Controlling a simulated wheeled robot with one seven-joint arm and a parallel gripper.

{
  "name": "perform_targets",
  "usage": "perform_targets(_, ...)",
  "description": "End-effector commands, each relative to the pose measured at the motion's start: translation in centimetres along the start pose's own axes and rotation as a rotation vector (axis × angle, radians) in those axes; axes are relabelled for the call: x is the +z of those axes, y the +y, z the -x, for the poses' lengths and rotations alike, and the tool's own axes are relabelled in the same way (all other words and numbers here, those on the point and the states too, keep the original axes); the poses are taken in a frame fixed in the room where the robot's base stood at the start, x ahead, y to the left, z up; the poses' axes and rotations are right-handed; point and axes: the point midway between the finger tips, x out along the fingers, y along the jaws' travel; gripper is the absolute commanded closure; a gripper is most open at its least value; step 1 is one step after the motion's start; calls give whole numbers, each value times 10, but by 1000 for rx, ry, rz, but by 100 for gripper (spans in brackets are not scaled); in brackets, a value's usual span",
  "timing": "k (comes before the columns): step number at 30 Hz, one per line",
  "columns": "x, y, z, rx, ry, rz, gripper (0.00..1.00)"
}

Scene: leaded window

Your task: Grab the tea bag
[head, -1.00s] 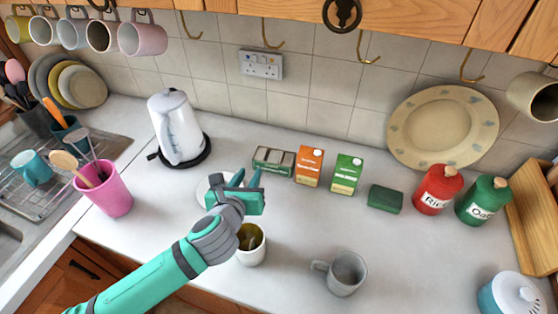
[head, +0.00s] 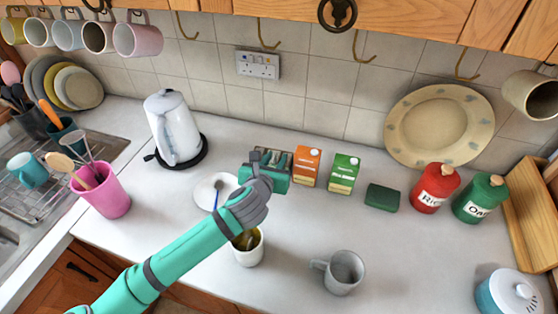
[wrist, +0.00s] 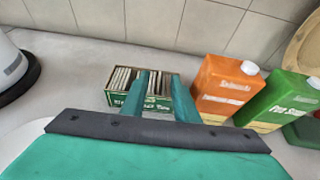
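The tea bags (wrist: 122,76) stand in a row inside a small green open-topped tea box (wrist: 118,100) near the back wall. In the head view the tea box (head: 258,152) is partly hidden by my gripper (head: 274,160). In the wrist view the two teal fingers of my gripper (wrist: 160,80) are apart, with nothing seen between them but the box behind. The fingers point toward the box's front and overlap it in the picture; I cannot tell whether they touch it.
Orange (head: 307,167) and green (head: 343,173) cartons stand just right of the box. A white kettle (head: 176,128) is to the left. A saucer with a spoon (head: 205,192), a white mug (head: 250,256) and a grey mug (head: 345,272) stand nearer.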

Motion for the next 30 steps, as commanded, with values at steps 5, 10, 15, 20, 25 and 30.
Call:
perform_targets(5, 0, 0, -20, -2, 0, 1, 73)
perform_targets(10, -1, 0, -23, 0, 1, 0, 73)
perform_targets(15, -1, 1, -23, 0, 3, 0, 85)
perform_targets(20, -2, 1, -23, 1, 4, 1, 100)
perform_targets(25, -3, 1, -23, 1, 6, 1, 100)
perform_targets(30, -3, 1, -23, 1, 7, 2, 100)
